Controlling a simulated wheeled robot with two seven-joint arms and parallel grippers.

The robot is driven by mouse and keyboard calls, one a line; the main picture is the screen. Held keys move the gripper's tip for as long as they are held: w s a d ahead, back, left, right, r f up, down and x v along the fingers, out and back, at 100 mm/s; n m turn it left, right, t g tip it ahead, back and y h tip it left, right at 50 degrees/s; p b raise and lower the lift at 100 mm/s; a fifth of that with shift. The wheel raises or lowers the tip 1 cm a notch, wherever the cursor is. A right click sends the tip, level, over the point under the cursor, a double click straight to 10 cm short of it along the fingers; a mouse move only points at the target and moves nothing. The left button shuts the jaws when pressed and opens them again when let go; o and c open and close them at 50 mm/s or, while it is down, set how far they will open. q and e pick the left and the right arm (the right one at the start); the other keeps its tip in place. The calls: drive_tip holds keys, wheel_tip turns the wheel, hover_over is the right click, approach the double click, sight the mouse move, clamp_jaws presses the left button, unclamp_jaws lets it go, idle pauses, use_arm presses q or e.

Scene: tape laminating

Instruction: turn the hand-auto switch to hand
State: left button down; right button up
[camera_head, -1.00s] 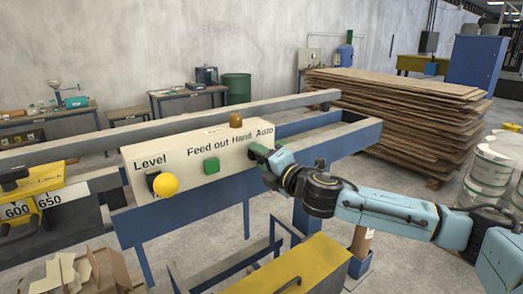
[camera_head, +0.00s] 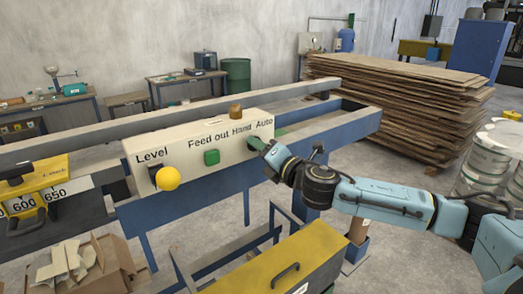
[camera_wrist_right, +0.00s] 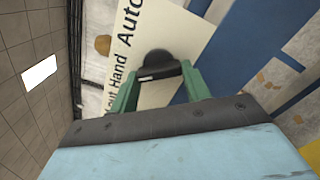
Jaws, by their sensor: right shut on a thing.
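The hand-auto switch is a round black knob (camera_wrist_right: 158,64) with a white mark, under the words "Hand Auto" on the pale control panel (camera_head: 190,162). In the head view the knob (camera_head: 253,143) is partly hidden behind my gripper. My right gripper (camera_head: 263,147) is at the panel's right end, shut on the knob. In the wrist view its two green fingers (camera_wrist_right: 160,84) stand on either side of the knob. I cannot tell for sure which word the knob points to. My left gripper is not in view.
A green button (camera_head: 211,157) and a yellow ball knob (camera_head: 167,178) sit on the panel further left. An amber lamp (camera_head: 235,112) is on its top. Blue and grey frame rails (camera_head: 345,132) run behind and right. A yellow box (camera_head: 283,262) stands in front below.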

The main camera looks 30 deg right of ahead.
drive_tip(key=o, duration=1)
drive_tip(key=s+d+b, duration=0.1)
drive_tip(key=s+b, duration=0.3)
drive_tip(key=s, duration=0.9)
drive_tip(key=shift+s, duration=0.15)
